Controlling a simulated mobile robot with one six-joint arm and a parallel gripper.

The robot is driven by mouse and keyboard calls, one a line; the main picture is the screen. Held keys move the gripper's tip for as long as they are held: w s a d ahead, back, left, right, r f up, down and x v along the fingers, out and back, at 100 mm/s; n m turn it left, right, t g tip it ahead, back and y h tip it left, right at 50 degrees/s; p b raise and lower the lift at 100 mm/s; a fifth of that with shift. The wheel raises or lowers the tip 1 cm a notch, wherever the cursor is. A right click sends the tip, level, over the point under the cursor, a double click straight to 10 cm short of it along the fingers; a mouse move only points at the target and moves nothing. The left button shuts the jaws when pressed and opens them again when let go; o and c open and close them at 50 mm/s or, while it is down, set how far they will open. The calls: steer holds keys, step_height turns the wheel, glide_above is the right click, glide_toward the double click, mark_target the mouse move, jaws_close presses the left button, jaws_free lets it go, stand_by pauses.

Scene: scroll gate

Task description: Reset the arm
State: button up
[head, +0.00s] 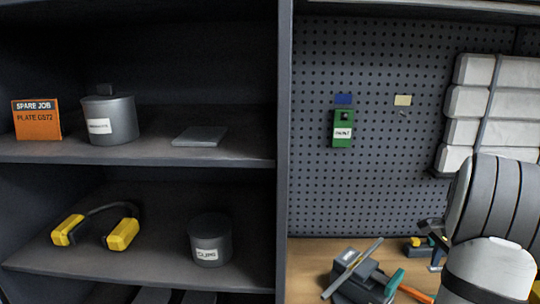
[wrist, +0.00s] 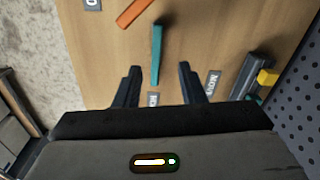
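My gripper (wrist: 159,72) shows in the wrist view with its two dark fingers apart and nothing between them. It is over a wooden workbench (wrist: 200,30). A teal-handled tool (wrist: 157,50) lies on the bench just beyond the fingertips in that view. In the head view my white and dark arm (head: 490,265) fills the lower right corner.
A dark vise-like tool (head: 360,280) stands on the bench (head: 310,255). An orange tool (wrist: 135,12) lies nearby. A pegboard (head: 380,190) backs the bench and holds a green box (head: 343,128). Shelves at left hold a grey canister (head: 108,125), an orange sign (head: 37,120) and yellow earmuffs (head: 122,233).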

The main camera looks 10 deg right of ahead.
steer(key=a+r+n, duration=0.1)
steer(key=a, duration=0.2)
steer(key=a+r+n, duration=0.1)
steer(key=a, duration=0.3)
steer(key=w+a+r+n, duration=0.1)
steer(key=a+r+n, duration=0.1)
steer(key=a, duration=0.2)
steer(key=shift+t, duration=0.3)
steer(key=s+a+n+t, duration=0.1)
steer(key=s+a+n, duration=0.6)
steer(key=a, duration=0.6)
steer(key=s+a+n+t, duration=0.1)
steer(key=s+a+n, duration=0.5)
steer(key=a, duration=0.7)
steer(key=shift+s+r+n, duration=0.25)
steer(key=shift+s+n, duration=0.15)
steer(key=shift+n, duration=0.2)
